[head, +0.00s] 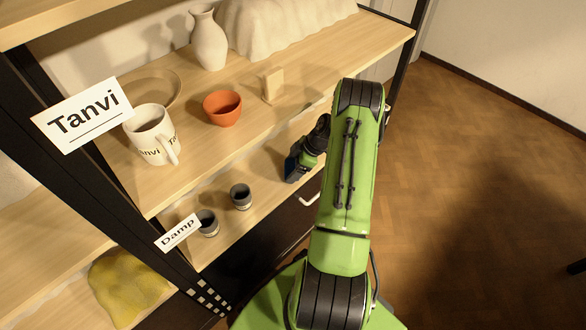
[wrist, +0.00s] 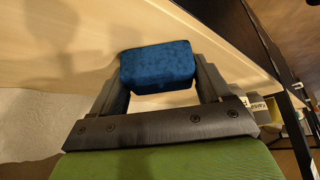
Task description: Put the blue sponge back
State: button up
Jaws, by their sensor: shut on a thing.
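The blue sponge (wrist: 157,66) is a dark blue block held between the two dark fingers of my gripper (wrist: 160,82) in the wrist view. My gripper is shut on it, with a finger on each side. In the head view my gripper (head: 297,166) is at the lower shelf board (head: 228,218), to the right of two small dark cups. The sponge is small and dark there. I cannot tell whether it touches the board.
Two small cups (head: 240,196) stand on the lower board near a "Damp" label (head: 178,232). The upper board holds a "Tanvi" mug (head: 150,136), an orange bowl (head: 221,108), a white vase (head: 208,40) and a small beige block (head: 273,85). A yellow lumpy thing (head: 128,287) lies below.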

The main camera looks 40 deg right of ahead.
jog(key=shift+r, duration=0.1)
jog(key=o, duration=1)
jog(key=shift+o, duration=0.2)
jog(key=p+v, duration=0.3)
jog(key=v, duration=0.9)
jog(key=shift+s, duration=0.1)
